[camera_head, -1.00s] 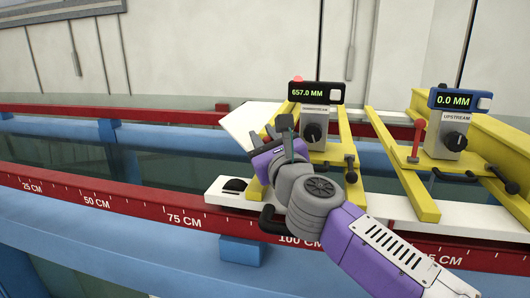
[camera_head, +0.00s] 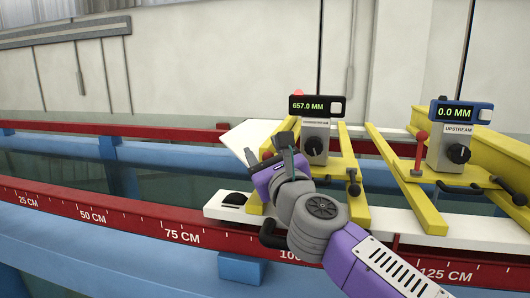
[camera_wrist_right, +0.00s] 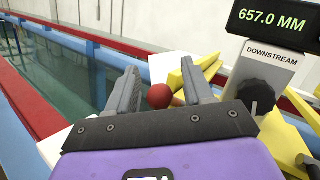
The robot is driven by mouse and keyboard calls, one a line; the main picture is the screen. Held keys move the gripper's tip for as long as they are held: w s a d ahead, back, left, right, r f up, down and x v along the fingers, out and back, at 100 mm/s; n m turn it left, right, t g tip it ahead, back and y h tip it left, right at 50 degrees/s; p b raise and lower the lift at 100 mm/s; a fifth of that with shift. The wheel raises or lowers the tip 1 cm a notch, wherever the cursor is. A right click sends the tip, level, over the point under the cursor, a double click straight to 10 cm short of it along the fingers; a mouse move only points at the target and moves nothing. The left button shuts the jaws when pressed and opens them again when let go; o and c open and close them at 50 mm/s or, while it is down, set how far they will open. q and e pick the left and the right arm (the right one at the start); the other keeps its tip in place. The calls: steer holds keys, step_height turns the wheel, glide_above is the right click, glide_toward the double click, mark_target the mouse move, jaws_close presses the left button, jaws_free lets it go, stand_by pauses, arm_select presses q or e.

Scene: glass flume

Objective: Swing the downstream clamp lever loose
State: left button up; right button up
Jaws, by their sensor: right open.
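The downstream clamp lever shows in the right wrist view as a round red knob (camera_wrist_right: 160,95) between my right gripper's fingers. My right gripper (camera_head: 268,152) is open in front of the left side of the yellow downstream carriage (camera_head: 357,205). Its fingers (camera_wrist_right: 160,88) stand on either side of the knob, with a gap visible on the left; contact on the right cannot be told. The grey DOWNSTREAM post (camera_head: 316,132) carries a black dial and a display reading 657.0 MM. My left gripper is not in view.
The yellow upstream carriage (camera_head: 430,212) stands to the right with its own upright red lever (camera_head: 421,150) and a 0.0 MM display (camera_head: 455,113). A red scale rail (camera_head: 130,218) runs along the front. The glass flume (camera_head: 120,175) lies open at left.

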steer(key=shift+b+v, duration=0.75)
steer(key=shift+v, duration=3.05)
